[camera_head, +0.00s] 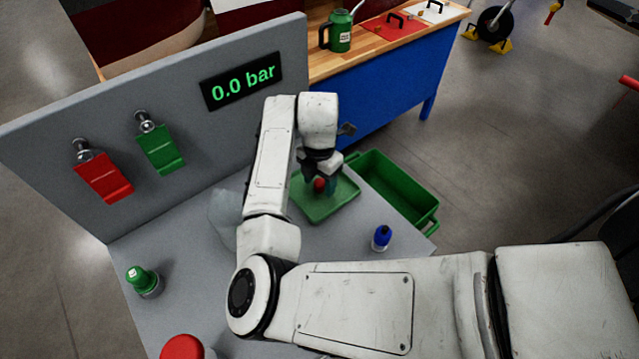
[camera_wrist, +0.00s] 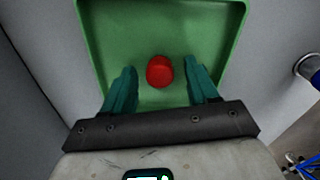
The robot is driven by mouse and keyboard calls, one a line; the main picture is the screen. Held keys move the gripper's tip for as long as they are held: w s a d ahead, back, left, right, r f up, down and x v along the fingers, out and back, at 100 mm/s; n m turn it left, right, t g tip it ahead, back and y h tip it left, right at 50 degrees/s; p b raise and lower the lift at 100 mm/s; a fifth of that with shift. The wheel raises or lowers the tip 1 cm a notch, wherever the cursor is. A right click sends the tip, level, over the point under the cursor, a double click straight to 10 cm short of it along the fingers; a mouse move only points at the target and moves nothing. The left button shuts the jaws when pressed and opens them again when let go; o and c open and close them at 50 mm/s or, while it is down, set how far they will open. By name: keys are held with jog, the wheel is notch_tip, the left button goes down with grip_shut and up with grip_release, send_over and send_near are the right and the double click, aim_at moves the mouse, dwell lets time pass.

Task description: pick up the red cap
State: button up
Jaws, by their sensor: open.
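The red cap (camera_wrist: 160,71) lies in the shallow green tray (camera_wrist: 232,22), near the middle of its floor. In the head view the cap (camera_head: 319,185) shows as a small red spot under my gripper (camera_head: 326,186), partly hidden by it. The tray (camera_head: 342,205) sits on the grey bench top. In the wrist view my gripper (camera_wrist: 160,88) is open, with one teal finger to the left and one to the right of the cap. The fingers are apart from the cap. I cannot tell how high the fingertips are above the tray floor.
A blue-capped bottle (camera_head: 381,238) stands right of the tray, and a green-capped bottle (camera_head: 143,281) stands at the left. A deep green bin (camera_head: 400,182) is beside the bench. A grey panel (camera_head: 215,130) with red and green levers rises behind.

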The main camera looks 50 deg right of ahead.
jog(key=shift+f, duration=0.2)
grip_shut()
dwell(0.5)
